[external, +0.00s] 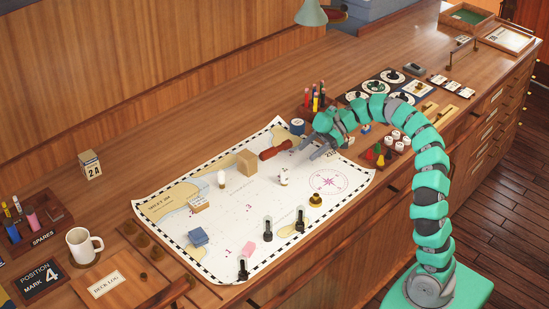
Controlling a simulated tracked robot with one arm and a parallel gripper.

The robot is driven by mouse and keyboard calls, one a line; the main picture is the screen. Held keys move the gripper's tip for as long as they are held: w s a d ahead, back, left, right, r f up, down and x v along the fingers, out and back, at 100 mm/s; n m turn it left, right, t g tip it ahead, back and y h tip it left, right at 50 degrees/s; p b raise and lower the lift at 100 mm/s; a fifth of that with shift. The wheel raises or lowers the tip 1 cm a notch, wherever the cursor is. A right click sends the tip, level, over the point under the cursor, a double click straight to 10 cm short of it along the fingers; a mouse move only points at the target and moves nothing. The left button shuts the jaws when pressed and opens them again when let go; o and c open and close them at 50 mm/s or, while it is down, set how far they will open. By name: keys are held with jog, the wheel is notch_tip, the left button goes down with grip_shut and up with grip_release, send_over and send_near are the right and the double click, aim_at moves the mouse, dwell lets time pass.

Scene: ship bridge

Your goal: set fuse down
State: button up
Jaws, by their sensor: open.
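A small pale cylinder (284,179) with a darker band, which looks like the fuse, stands on the chart (262,205) near its middle. It is too small to be sure of. My gripper (307,151) is open above the chart's far right part, with its grey fingers pointing left and down. It is apart from the small cylinder, up and to the right of it in the picture. Nothing shows between the fingers.
A red-handled tool (274,151) and a cardboard box (247,162) lie just left of my gripper. A white bulb-like piece (221,179), dark pegs (268,229) and a brass piece (315,200) stand on the chart. A pen holder (316,100) stands behind.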

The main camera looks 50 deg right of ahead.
jog(key=shift+d+r, duration=0.1)
jog(key=shift+d, duration=0.1)
jog(key=s+r+m+t+h, duration=0.4)
jog(key=r+m, duration=0.1)
jog(key=r, duration=0.6)
jog(key=s+a+r+m+t+h, duration=0.1)
jog(key=s+r+m+t+h, duration=0.3)
jog(key=r, duration=0.8)
jog(key=s+a+r+m+t+h, duration=0.1)
jog(key=s+r+m+t+h, duration=0.3)
jog(key=r, duration=0.8)
jog(key=m+h, duration=0.1)
jog(key=m, duration=0.1)
jog(key=shift+m+t, duration=0.4)
jog(key=shift+r, duration=0.1)
